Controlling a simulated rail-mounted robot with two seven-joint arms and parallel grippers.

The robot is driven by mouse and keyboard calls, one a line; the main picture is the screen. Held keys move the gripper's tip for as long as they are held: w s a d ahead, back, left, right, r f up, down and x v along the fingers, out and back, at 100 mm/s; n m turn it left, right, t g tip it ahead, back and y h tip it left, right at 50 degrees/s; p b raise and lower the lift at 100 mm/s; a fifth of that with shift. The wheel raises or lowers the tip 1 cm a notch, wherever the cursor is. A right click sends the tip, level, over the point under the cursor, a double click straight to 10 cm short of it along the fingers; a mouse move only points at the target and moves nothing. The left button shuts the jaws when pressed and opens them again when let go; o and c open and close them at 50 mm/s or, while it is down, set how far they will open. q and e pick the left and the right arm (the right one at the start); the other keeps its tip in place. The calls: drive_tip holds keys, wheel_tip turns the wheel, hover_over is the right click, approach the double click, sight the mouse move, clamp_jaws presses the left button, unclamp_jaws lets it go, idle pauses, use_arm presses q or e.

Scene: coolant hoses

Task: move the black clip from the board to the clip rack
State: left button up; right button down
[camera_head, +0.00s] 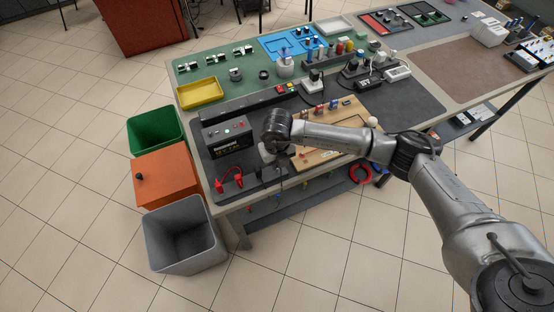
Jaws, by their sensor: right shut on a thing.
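My right arm reaches in from the right, and its gripper (268,161) points down at the left end of the wooden board (348,141). The gripper is shut on a small dark thing just below it, which looks like the black clip; it is mostly hidden and hard to make out. The gripper is above or beside the right part of a low dark rack (247,190) at the table's front left edge. Red clips (238,180) stand on the left part of that rack. Whether the held thing touches the rack cannot be told. My left gripper is not in view.
A black box (228,136) stands behind the rack. Several small parts stand along the board's back edge. A green bin (154,130), an orange box (166,176) and a grey bin (184,235) stand on the floor left of the table. A yellow tray (200,93) lies farther back.

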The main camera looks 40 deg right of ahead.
drive_tip(key=shift+f, duration=0.2)
idle(0.5)
drive_tip(key=shift+f, duration=0.2)
drive_tip(key=shift+f, duration=0.2)
idle(0.5)
drive_tip(key=shift+f+b, duration=0.2)
drive_tip(key=shift+b, duration=0.1)
idle(0.4)
drive_tip(key=shift+f, duration=0.1)
idle(0.4)
drive_tip(key=c, duration=1)
unclamp_jaws()
drive_tip(key=shift+o, duration=0.3)
drive_tip(key=shift+o, duration=0.5)
drive_tip(key=shift+o, duration=1.1)
